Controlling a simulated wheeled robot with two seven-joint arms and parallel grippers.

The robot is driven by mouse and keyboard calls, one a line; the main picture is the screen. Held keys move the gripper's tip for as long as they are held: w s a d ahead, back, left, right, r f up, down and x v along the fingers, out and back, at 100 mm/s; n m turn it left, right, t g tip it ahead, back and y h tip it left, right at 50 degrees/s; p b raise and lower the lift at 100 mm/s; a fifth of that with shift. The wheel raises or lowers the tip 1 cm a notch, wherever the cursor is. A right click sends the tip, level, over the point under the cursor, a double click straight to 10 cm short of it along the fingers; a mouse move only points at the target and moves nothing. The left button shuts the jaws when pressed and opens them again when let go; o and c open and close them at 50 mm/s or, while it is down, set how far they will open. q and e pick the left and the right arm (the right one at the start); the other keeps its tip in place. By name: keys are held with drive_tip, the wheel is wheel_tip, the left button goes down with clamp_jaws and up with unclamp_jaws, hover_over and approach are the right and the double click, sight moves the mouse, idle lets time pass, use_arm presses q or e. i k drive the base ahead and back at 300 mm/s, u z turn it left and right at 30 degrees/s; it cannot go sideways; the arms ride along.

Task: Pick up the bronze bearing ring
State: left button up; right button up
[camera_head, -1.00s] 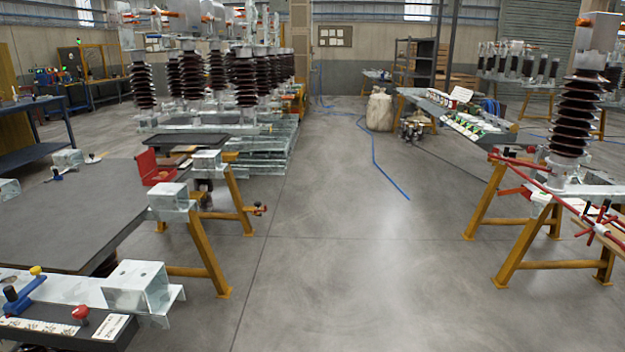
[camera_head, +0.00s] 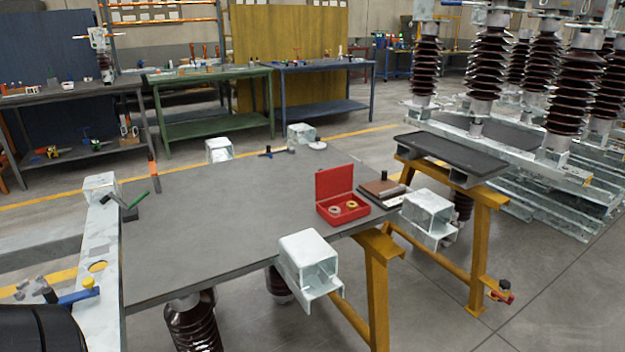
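An open red box (camera_head: 340,217) stands near the right edge of the dark grey table top (camera_head: 215,215). Its lid is raised at the back. Two small rings lie in the box. The right one is gold-coloured and looks like the bronze bearing ring (camera_head: 351,205); the left one is a greyish ring (camera_head: 335,210). They are small, so fine detail is unclear. Neither of my grippers shows in the head view.
A dark flat case (camera_head: 383,190) lies right of the red box. Galvanised steel brackets (camera_head: 308,262) stand at the table's edges. A black tray (camera_head: 452,154) rests on a yellow trestle farther right. Open floor (camera_head: 450,325) lies at the lower right.

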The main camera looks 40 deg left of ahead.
sight(350, 206)
drive_tip(key=u, duration=0.9)
drive_tip(key=i, duration=1.3)
drive_tip(key=u, duration=0.75)
